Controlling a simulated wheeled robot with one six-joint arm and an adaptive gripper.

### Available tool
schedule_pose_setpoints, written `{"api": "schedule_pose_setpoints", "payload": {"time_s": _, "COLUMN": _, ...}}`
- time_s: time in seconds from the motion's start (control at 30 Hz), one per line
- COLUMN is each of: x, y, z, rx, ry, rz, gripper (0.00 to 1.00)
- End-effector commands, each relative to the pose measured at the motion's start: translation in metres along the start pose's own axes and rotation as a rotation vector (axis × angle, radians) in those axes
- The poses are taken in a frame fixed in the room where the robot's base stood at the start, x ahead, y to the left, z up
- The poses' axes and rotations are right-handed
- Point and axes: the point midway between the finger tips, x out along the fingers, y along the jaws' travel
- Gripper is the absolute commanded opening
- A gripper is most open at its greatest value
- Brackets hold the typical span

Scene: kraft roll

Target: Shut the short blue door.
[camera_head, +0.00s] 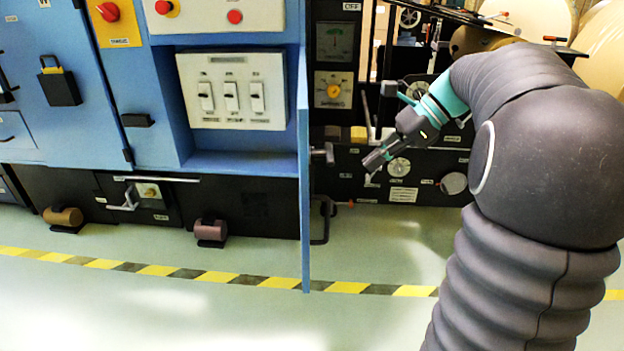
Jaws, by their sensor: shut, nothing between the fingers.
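The short blue door (304,190) stands open at the right end of the blue cabinet. I see it nearly edge-on, as a thin upright panel jutting out toward me over the floor. A dark knob (323,154) shows just right of the panel; I cannot tell whether it belongs to the door. My gripper (371,167) is shut and empty. It is to the right of the door in the picture, apart from it, and points down and left.
A recess with a white switch panel (231,90) is left of the door. A black padlock (59,85) hangs on the cabinet. Dark machine panels (440,190) stand behind my gripper. Large kraft rolls (603,45) are at the back right. The floor (390,255) in front is clear, with a yellow-black stripe.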

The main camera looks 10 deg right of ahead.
Motion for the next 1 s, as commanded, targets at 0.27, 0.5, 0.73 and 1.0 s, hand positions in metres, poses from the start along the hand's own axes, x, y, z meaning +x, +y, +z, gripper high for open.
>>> {"api": "schedule_pose_setpoints", "payload": {"time_s": 0.27, "x": 0.007, "y": -0.008, "z": -0.005, "rx": 0.057, "ry": -0.039, "rz": 0.004, "gripper": 0.00}}
{"api": "schedule_pose_setpoints", "payload": {"time_s": 0.5, "x": 0.049, "y": -0.007, "z": -0.004, "rx": 0.055, "ry": -0.037, "rz": 0.004, "gripper": 0.00}}
{"api": "schedule_pose_setpoints", "payload": {"time_s": 0.73, "x": 0.091, "y": -0.007, "z": -0.002, "rx": 0.054, "ry": -0.036, "rz": 0.004, "gripper": 0.00}}
{"api": "schedule_pose_setpoints", "payload": {"time_s": 1.0, "x": 0.116, "y": -0.009, "z": 0.021, "rx": 0.053, "ry": -0.035, "rz": 0.003, "gripper": 0.00}}
